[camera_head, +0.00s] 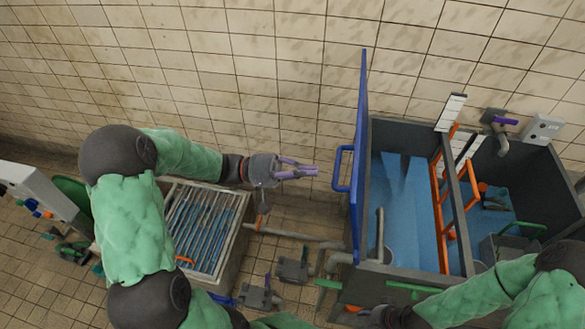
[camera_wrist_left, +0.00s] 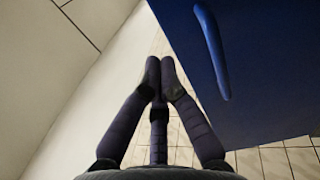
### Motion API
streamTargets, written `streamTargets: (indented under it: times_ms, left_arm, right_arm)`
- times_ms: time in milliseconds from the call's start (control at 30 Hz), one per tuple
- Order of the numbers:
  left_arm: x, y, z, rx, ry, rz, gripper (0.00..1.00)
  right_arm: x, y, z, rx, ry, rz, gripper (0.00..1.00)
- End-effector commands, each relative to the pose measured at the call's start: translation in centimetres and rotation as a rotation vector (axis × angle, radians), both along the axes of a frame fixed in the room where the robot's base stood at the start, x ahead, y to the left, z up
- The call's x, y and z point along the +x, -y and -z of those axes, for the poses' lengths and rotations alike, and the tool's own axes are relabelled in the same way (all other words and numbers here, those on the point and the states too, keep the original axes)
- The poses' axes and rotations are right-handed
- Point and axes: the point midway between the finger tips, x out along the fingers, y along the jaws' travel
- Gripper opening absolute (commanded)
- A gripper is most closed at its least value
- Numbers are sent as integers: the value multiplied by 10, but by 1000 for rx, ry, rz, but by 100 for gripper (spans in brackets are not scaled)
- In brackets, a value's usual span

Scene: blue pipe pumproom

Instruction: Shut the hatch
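The hatch is a blue panel (camera_head: 360,130) that stands open and upright at the left side of a dark grey tank (camera_head: 400,133), seen nearly edge-on. Its blue handle (camera_head: 338,168) sticks out to the left. In the left wrist view the panel (camera_wrist_left: 265,95) fills the upper right, with the handle (camera_wrist_left: 213,50) on its face. My left gripper (camera_head: 316,171) is to the left of the handle, apart from it. Its purple fingers meet at the tips (camera_wrist_left: 160,63) with nothing between them. My right gripper (camera_head: 372,315) is at the tank's front, small and unclear.
The tank holds blue surfaces, an orange ladder-like frame (camera_head: 440,215) and a dark divider (camera_head: 458,205). A grated basin (camera_head: 245,215) stands below my left arm. Pipes and valves (camera_head: 292,268) lie between basin and tank. A tiled wall (camera_head: 290,70) is behind.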

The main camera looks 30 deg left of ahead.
Motion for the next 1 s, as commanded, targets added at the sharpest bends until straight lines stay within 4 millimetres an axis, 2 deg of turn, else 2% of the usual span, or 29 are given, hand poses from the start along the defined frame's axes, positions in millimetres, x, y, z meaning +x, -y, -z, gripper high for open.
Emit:
streamTargets:
  times_ms: [33, 200, 400, 600, 1000]
  left_arm:
    - [2, 11, -3, 1, 1, 5, 0]
    - [10, 39, -9, 0, 0, 5, 0]
    - [17, 61, -13, 1, -2, 2, 0]
    - [19, 69, -15, 0, -2, 1, 0]
    - [21, 69, -16, 7, -3, 1, 0]
  right_arm:
    - [0, 0, -1, 0, 0, 0, 41]
    - [0, 0, -2, 0, 0, 0, 41]
    - [0, 0, -3, 0, 1, 0, 41]
    - [0, 0, -4, 0, 1, 0, 41]
    - [0, 0, -4, 0, 1, 0, 41]
